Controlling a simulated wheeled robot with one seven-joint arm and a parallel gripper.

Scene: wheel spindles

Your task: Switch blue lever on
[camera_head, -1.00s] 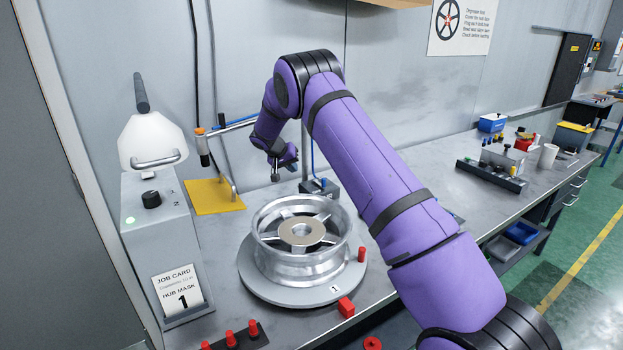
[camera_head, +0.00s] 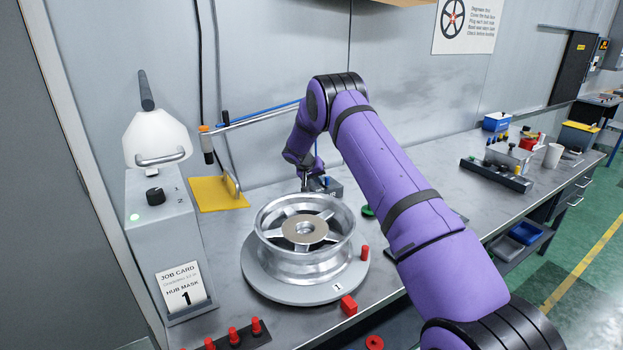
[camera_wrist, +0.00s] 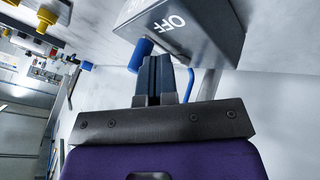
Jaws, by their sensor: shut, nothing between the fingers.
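A grey box (camera_wrist: 195,30) with a white OFF label stands just ahead of my fingertips in the wrist view. The blue lever (camera_wrist: 141,54) shows as a short blue cylinder beside the box, at the left of my fingertips; whether they touch is unclear. My gripper (camera_wrist: 153,62) is shut and empty. In the head view my gripper (camera_head: 304,186) points down behind the wheel, next to the left side of the grey box (camera_head: 332,188). The lever is not clear in the head view.
A silver wheel (camera_head: 303,260) sits on a round turntable (camera_head: 260,280) in front of the gripper. A yellow plate (camera_head: 215,195) and a horizontal bar (camera_head: 262,117) are to the left. A green round part (camera_head: 367,210) lies right of the wheel.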

